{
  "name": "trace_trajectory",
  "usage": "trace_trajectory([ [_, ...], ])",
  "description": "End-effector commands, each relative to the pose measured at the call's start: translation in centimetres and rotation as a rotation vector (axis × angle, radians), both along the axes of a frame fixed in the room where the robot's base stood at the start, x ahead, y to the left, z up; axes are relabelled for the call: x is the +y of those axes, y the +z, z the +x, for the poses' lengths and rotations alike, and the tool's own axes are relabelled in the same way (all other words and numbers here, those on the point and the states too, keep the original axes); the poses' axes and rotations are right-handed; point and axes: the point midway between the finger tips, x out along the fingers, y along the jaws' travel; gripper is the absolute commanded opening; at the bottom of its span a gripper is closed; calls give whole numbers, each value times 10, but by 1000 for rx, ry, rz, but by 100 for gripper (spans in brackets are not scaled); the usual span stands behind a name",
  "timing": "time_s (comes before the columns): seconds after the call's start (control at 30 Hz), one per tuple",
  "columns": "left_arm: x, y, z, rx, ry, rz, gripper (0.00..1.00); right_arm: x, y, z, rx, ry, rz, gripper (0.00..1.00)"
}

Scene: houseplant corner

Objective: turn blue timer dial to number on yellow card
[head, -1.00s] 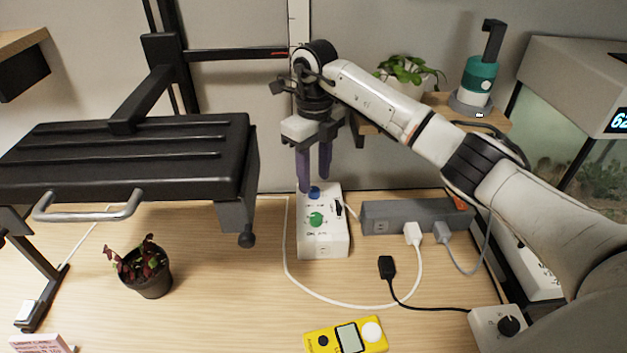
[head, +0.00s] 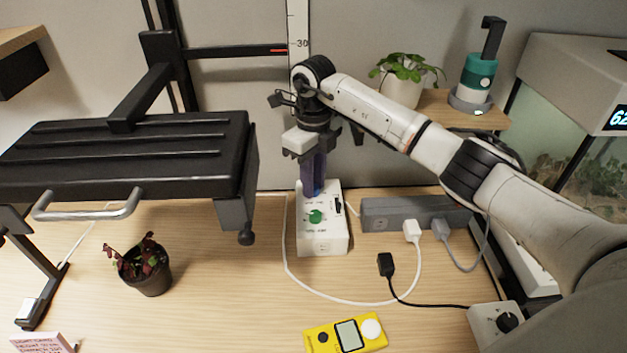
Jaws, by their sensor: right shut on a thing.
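The white timer box (head: 322,235) stands on the desk, with a green dial (head: 316,216) and a black slider on its top face. My right gripper (head: 314,190) points down at the back of the box, its purple fingers closed on the blue dial. The fingers hide nearly all of the dial, so its setting cannot be read. I see no yellow card; a pink card (head: 42,343) with small writing is at the bottom left, cut by the frame edge. My left gripper is not in view.
A grey power strip (head: 385,214) with plugs lies right of the box. A white cable loops in front. A yellow meter (head: 347,334) lies at the front. A black lamp panel (head: 120,160) overhangs the left, above a potted plant (head: 146,270).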

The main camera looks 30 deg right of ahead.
Motion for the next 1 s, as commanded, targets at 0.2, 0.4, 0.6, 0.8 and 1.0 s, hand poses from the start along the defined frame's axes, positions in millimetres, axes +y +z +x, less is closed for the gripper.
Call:
trace_trajectory([
  [0.2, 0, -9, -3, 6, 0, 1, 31, -1, 0, 1, -2, 247, -2, 0],
  [0.4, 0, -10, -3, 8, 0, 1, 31, -1, 1, 1, -2, 351, 0, 0],
  [0.6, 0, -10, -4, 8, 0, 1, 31, 0, 1, 1, -2, 353, 0, 0],
  [0.8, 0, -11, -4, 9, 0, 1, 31, 0, 1, 1, -2, 351, 0, 40],
  [1.0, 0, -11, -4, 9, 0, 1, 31, 0, 0, 0, -1, 350, 1, 40],
])
